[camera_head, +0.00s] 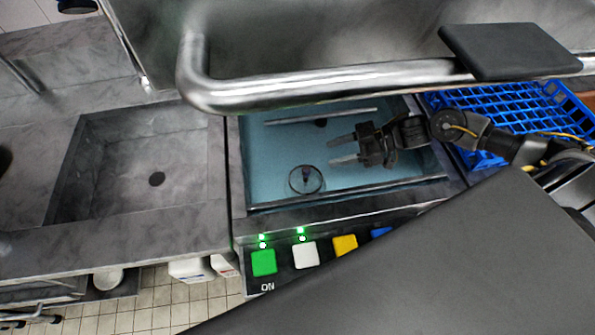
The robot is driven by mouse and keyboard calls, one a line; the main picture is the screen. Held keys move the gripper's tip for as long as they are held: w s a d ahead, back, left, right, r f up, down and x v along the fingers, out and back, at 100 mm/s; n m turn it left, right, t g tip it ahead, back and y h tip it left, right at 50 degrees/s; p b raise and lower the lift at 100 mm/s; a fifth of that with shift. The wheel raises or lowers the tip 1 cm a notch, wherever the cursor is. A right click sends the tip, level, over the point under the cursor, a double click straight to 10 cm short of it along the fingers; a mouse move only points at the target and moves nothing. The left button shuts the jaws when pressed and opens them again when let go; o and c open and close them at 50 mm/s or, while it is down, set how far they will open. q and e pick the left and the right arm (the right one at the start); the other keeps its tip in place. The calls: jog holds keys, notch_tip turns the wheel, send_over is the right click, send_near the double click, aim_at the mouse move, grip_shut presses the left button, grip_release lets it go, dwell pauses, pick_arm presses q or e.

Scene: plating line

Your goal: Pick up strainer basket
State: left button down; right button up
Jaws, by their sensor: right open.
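A small round thing with a dark rim and a dark centre, which looks like the strainer basket (296,190), sits in the blue-floored basin (275,155) of the machine. My right gripper (335,151) reaches in from the right over this basin. Its two fingers point left, are apart and have nothing between them. The fingertips are up and to the right of the round thing in the picture, not touching it. My left gripper is not in view.
A thick metal handle bar (330,84) runs across above the basin. A blue crate (500,115) stands to the right, partly behind my right arm. A grey sink (110,165) lies to the left. Coloured buttons, including a green one (264,263), line the front panel.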

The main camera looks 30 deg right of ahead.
notch_tip(320, 180, down, 3)
jog(key=b, duration=0.4)
send_over(300, 186)
jog(key=s+d, duration=0.2)
jog(key=d, duration=0.1)
jog(key=f, duration=0.6)
jog(key=shift+w+d, duration=0.15)
jog(key=shift+w, duration=0.05)
jog(key=x, duration=0.3)
jog(key=shift+w+f+p, duration=0.25)
jog(key=shift+f+p, duration=0.05)
jog(key=shift+p, duration=0.1)
jog(key=shift+w+a+f, duration=0.1)
jog(key=shift+a+f, duration=0.1)
jog(key=shift+a, duration=0.2)
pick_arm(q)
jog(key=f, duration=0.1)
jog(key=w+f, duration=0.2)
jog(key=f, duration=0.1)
